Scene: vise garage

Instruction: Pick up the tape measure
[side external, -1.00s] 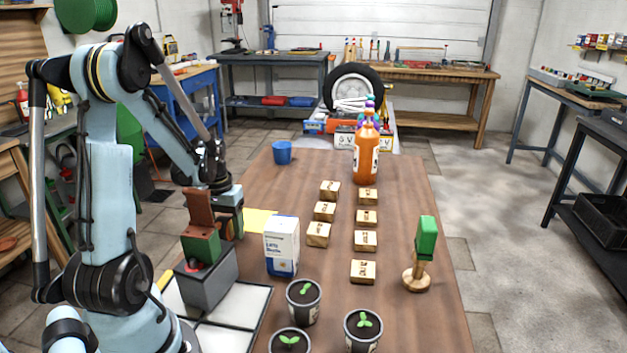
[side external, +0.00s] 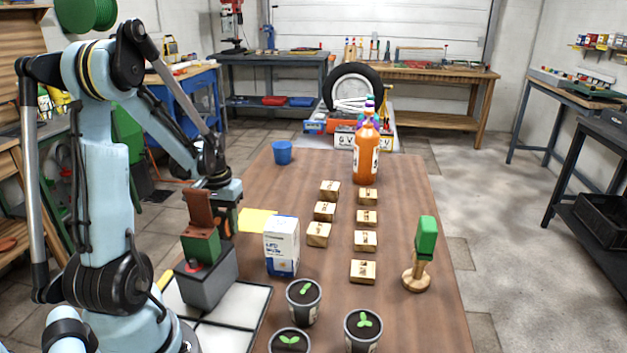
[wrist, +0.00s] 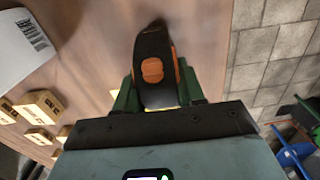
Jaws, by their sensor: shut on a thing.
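The tape measure (wrist: 153,70) is black with orange patches and shows in the middle of the wrist view. My gripper (wrist: 157,92) is shut on it, with a green finger on each side. In the side external view, my gripper (side external: 226,196) is over the left edge of the table, behind a brown and green object on a grey block. The tape measure is hidden there, so its height above the table is hard to tell.
A white and blue box (side external: 281,247) and a yellow sheet (side external: 257,220) are close to my gripper. Several wooden blocks (side external: 318,234), an orange bottle (side external: 367,152), a blue cup (side external: 282,153) and potted seedlings (side external: 303,299) stand on the table (side external: 400,200).

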